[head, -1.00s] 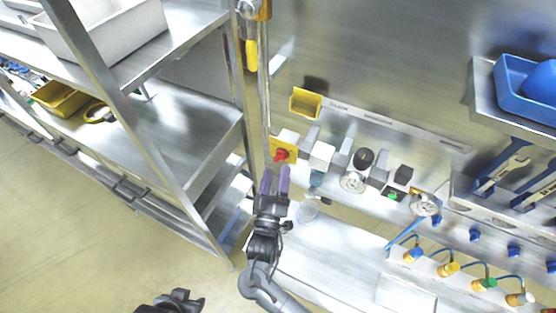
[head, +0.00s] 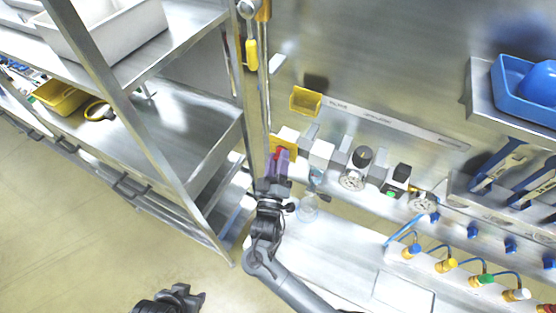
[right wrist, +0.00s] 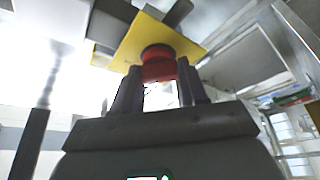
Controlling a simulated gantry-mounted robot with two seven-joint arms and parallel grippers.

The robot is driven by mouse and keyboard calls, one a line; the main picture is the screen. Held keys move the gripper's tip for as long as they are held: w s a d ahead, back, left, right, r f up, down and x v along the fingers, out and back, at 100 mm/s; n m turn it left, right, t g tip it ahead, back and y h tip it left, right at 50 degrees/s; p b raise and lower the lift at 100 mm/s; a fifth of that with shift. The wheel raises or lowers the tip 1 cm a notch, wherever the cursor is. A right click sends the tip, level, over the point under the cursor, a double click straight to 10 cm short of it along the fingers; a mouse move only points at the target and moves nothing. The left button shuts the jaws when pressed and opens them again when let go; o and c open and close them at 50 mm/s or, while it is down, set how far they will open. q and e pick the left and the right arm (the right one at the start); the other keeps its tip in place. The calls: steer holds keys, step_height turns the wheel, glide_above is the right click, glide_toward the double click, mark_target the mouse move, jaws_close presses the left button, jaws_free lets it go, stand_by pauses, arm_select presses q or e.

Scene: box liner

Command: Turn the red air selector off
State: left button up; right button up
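The red air selector (head: 279,152) is a red knob on a yellow square plate (head: 289,141) at the left end of the row of fittings. In the right wrist view the red knob (right wrist: 159,66) sits straight ahead, below the yellow plate (right wrist: 178,38). My right gripper (head: 278,160) has its purple fingers up at the knob, partly hiding it. In the right wrist view the right gripper (right wrist: 160,76) has its fingers apart, with the knob between or just beyond the tips; contact is unclear. My left gripper (head: 180,295) is low in the head view, away from the panel, its fingers unclear.
A gauge (head: 352,180) and other fittings stand close to the right of the selector. A metal upright stands just left of it. A clear cup (head: 307,208) is right of my right gripper.

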steer(key=shift+c, duration=1.3)
steer(key=shift+r+n+g+y+p, duration=0.15)
steer(key=shift+n+g+p, duration=0.8)
steer(key=shift+n, duration=1.9)
steer(key=shift+n+g+y+p, duration=0.1)
steer(key=shift+n+g+p, duration=0.75)
steer(key=shift+n, duration=1.95)
steer(key=shift+r+n+g+y+p, duration=0.15)
steer(key=shift+n+g+p, duration=0.4)
steer(key=shift+n+g, duration=1.55)
steer(key=shift+n+t, duration=0.8)
steer(key=shift+n, duration=0.05)
steer(key=o, duration=1)
steer(key=shift+o, duration=0.4)
